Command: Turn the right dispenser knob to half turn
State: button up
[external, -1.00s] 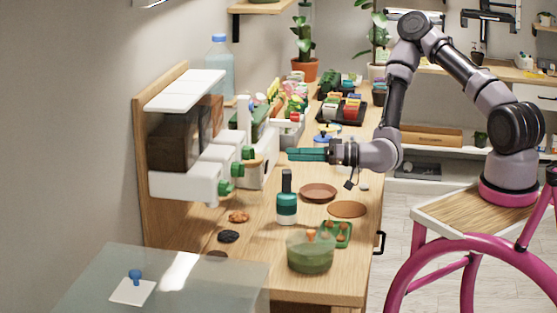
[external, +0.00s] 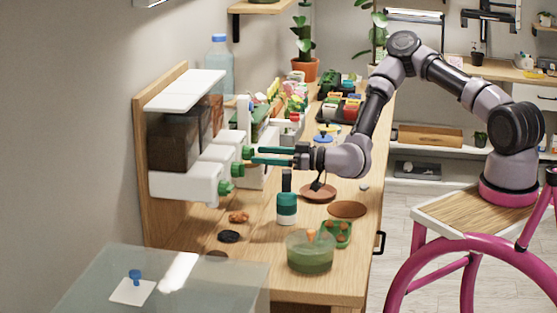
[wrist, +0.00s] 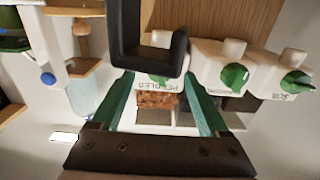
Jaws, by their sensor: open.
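The white dispenser (external: 185,184) on a wooden backboard has three units, each with a green knob. The far knob (external: 247,152), the right one when facing the dispenser, is at my gripper's fingertips. My gripper (external: 254,156) is open, its green fingers reaching left. The wrist view is upside down; there the same knob (wrist: 157,79) shows between the fingers, partly hidden by a dark bracket. Its label is inverted. I cannot tell whether the fingers touch the knob. The middle knob (wrist: 234,76) and left knob (wrist: 297,80) show beside it.
A green-and-white bottle (external: 287,207) stands below my gripper. A brown saucer (external: 318,191) and a green bowl (external: 310,253) are on the bench. A tall clear bottle (external: 219,65) stands behind the dispenser. Seed packets and trays fill the far bench.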

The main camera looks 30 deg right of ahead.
jog(key=shift+x, duration=1.15)
grip_shut()
jog(key=m, duration=0.3)
grip_release()
